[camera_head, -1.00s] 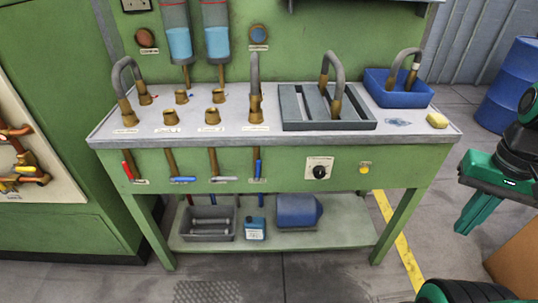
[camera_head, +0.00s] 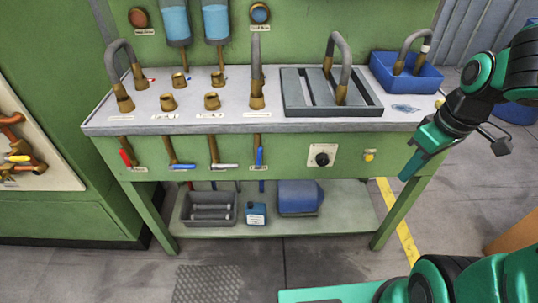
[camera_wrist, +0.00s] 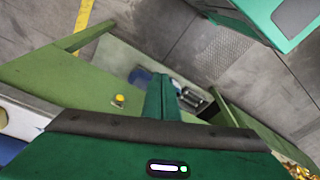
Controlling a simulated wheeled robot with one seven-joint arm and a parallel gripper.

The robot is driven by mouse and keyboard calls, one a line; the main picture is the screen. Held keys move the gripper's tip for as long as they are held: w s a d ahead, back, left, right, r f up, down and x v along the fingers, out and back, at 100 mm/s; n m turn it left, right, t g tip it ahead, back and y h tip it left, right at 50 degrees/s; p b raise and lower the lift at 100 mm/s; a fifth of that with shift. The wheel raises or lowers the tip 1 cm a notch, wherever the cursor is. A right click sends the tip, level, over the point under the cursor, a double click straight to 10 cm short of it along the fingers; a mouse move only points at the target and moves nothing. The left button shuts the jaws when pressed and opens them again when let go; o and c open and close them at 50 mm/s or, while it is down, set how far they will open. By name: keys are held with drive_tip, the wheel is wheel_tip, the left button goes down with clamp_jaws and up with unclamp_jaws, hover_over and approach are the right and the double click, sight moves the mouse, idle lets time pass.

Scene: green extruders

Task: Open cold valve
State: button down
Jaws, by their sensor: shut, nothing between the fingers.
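Several lever valves hang on pipes along the front of the green workbench. One has a red lever (camera_head: 126,158), one a blue lever lying sideways (camera_head: 183,166), one a pale grey lever (camera_head: 224,166), and one a blue lever standing upright (camera_head: 259,158). Their labels are too small to read, so I cannot tell which is the cold valve. My gripper (camera_head: 407,174) is shut and empty, in front of the bench's right end, well right of the valves. In the wrist view its green fingers (camera_wrist: 161,97) are together. I cannot make out the levers there.
The bench front also carries a black knob (camera_head: 322,159) and a yellow button (camera_head: 369,155), which shows in the wrist view (camera_wrist: 119,100). The floor in front is clear.

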drive_tip(key=w+a+f+n+t+y, duration=0.1)
drive_tip(key=w+a+f+n+y, duration=0.2)
drive_tip(key=w+a+n, duration=0.65)
drive_tip(key=n+y, duration=0.3)
drive_tip(key=n, duration=0.6)
approach(259, 157)
drive_tip(key=s+d+r, duration=0.1)
drive_tip(key=s+d, duration=0.4)
drive_tip(key=shift+w+a+f, duration=0.9)
drive_tip(key=shift+a+f, duration=0.25)
drive_tip(key=shift+a, duration=0.1)
drive_tip(key=shift+w+a+f, duration=0.9)
drive_tip(key=shift+a+f, duration=0.25)
drive_tip(key=shift+a, duration=0.15)
drive_tip(key=shift+w+a+f, duration=0.9)
drive_tip(key=shift+a+f, duration=0.25)
drive_tip(key=shift+a, duration=0.1)
